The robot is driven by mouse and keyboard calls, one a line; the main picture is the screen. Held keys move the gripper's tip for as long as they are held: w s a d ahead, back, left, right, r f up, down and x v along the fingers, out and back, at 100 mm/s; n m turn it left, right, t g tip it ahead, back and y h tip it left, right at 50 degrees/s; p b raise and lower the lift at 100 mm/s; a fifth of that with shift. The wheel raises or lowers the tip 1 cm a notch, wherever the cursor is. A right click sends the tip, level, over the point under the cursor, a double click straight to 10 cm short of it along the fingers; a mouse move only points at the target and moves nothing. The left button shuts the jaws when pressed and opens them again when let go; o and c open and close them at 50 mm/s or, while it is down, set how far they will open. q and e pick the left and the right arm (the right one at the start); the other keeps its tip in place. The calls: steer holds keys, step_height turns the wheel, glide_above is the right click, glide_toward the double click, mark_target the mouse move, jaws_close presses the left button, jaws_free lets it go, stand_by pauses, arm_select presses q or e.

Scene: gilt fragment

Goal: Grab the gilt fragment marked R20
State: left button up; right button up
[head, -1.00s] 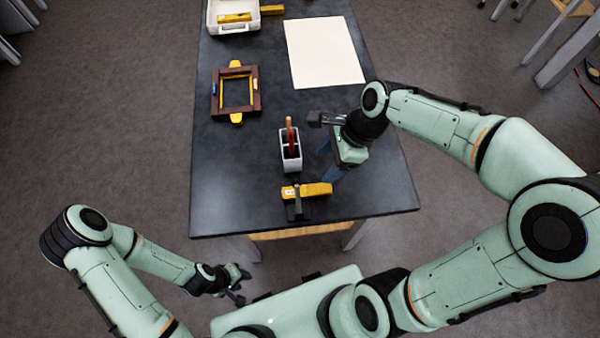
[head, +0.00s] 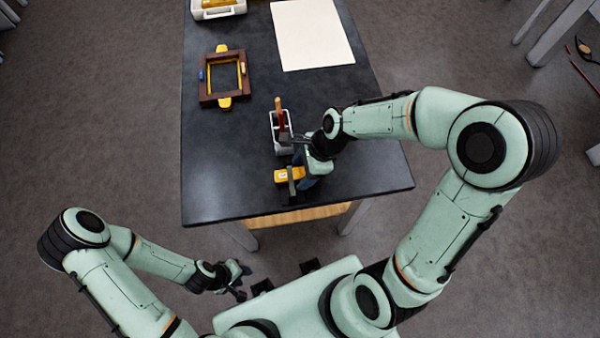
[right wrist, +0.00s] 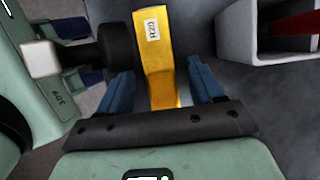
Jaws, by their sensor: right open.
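The gilt fragment (head: 289,175) is a yellow block near the front of the dark table, partly hidden by my right arm. In the right wrist view it (right wrist: 152,62) carries a small white label, seen turned, that looks like R20. My right gripper (right wrist: 161,80) is open, with one blue finger on each side of the fragment's near end. In the head view my right gripper (head: 302,173) is at the fragment. My left gripper (head: 240,281) looks open and empty, off the table's front.
A dark cylinder with a pale end (right wrist: 98,46) is close against the fragment's left side. A white holder (head: 275,124) with a red-handled tool stands just behind. A wooden frame (head: 205,97), a white sheet (head: 312,35) and a white tray (head: 218,14) lie farther back.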

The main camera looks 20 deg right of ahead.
steer(key=c, duration=1.1)
steer(key=shift+c, duration=0.2)
steer(key=shift+r, duration=0.1)
